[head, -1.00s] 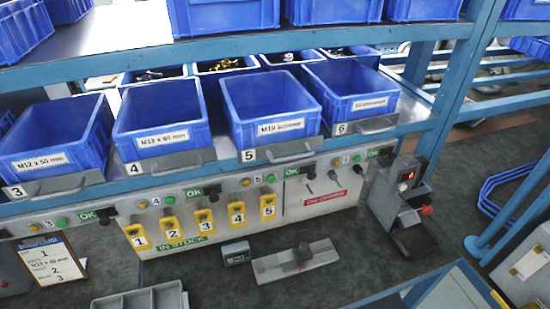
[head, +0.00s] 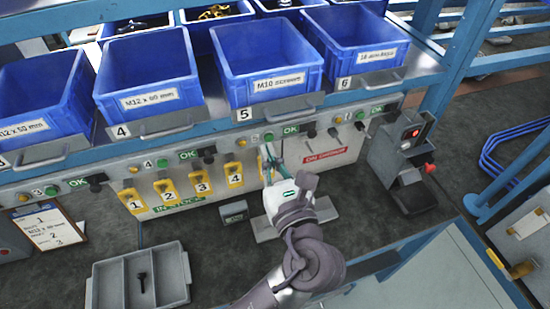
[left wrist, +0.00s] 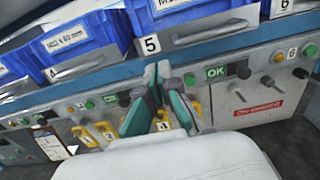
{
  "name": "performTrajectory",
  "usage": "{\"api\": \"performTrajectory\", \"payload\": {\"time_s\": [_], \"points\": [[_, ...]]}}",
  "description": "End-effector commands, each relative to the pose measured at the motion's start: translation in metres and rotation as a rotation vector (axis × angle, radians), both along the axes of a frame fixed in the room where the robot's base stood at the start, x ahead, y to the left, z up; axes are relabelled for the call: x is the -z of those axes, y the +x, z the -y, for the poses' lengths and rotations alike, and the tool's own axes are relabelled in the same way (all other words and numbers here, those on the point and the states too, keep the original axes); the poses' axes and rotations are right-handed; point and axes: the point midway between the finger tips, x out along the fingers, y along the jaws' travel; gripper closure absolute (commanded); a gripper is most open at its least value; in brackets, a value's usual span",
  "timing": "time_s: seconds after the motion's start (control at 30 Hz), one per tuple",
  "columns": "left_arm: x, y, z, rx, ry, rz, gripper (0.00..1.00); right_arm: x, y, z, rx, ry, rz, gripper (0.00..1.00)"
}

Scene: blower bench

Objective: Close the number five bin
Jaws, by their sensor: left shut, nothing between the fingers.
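The number five bin (head: 265,55) is a blue open-topped bin labelled M10 screws, in the row on the shelf in the head view. Below it is a grey front with a "5" tag and a bar handle (head: 285,111). The bin also shows at the top of the left wrist view (left wrist: 185,18), with its handle (left wrist: 210,32). My left gripper (head: 267,151) is shut and empty, below the bin's front, over the button panel. In the left wrist view its fingertips (left wrist: 157,70) are together, just below the "5" tag and left of the handle. My right gripper is not in view.
Bin four (head: 150,70) and bin six (head: 355,42) stand on either side. The panel below has buttons and yellow numbered tags (head: 166,190). A grey tray (head: 139,280) lies on the bench, and a grey device with a red light (head: 400,145) stands right.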

Motion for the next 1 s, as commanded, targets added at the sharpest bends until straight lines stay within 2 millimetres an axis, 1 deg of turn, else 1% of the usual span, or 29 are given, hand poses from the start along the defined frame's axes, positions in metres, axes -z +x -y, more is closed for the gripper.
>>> {"api": "performTrajectory", "payload": {"time_s": [0.03,0.2,0.3,0.4,0.6,0.93,1.0], "points": [[-0.004,0.012,-0.004,-0.001,0.005,0.004,1.0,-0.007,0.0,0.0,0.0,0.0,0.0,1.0],[-0.004,0.046,-0.015,0.0,0.005,0.002,1.0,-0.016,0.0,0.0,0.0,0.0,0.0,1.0],[-0.004,0.062,-0.02,0.0,0.004,0.002,1.0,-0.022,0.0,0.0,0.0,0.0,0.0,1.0],[-0.003,0.075,-0.024,0.001,0.002,0.0,1.0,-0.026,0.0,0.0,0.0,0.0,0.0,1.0],[0.0,0.086,-0.028,0.003,-0.001,-0.001,1.0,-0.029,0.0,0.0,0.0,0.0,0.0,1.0],[0.0,0.087,-0.028,0.003,-0.001,-0.001,1.0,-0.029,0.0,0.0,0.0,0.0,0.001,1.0],[-0.001,0.093,-0.03,0.002,0.001,0.001,1.0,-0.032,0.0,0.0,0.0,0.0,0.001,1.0]]}}
